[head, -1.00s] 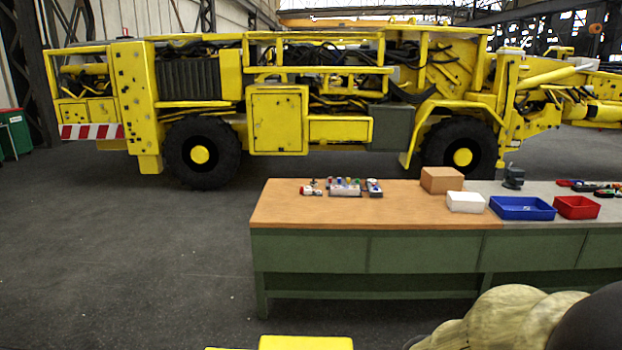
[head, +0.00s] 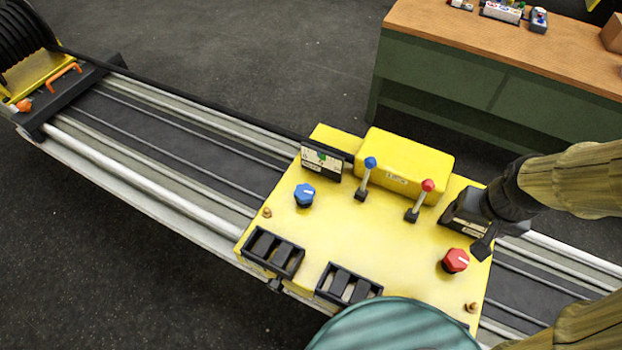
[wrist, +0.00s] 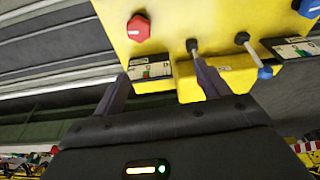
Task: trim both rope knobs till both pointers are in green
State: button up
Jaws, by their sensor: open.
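A yellow console (head: 360,240) carries both knobs. The blue knob (head: 305,195) is at its left, below a small gauge (head: 322,160) with a green patch. The red knob (head: 455,261) is at its right. In the wrist view the red knob (wrist: 138,28) is at upper left, with its gauge (wrist: 152,71) between my fingers in the picture; the blue knob (wrist: 307,8) is cut off at upper right. Both pointers are too small to read. My gripper (head: 483,238) is open and empty, just above the red knob in the head view and apart from it.
A blue-tipped lever (head: 369,168) and a red-tipped lever (head: 425,190) stand up between the knobs, near my gripper. Rails (head: 180,160) run beneath the console. A workbench (head: 480,75) stands behind.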

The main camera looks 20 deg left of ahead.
jog(key=w+a+n, duration=0.3)
jog(key=w+a, duration=0.2)
jog(key=a, duration=0.3)
jog(key=n+g, duration=0.3)
jog(key=n, duration=0.4)
send_over(304, 191)
jog(key=shift+f, duration=0.1)
notch_tip(304, 191, down, 18)
jog(key=p, duration=0.5)
jog(key=shift+r, duration=0.25)
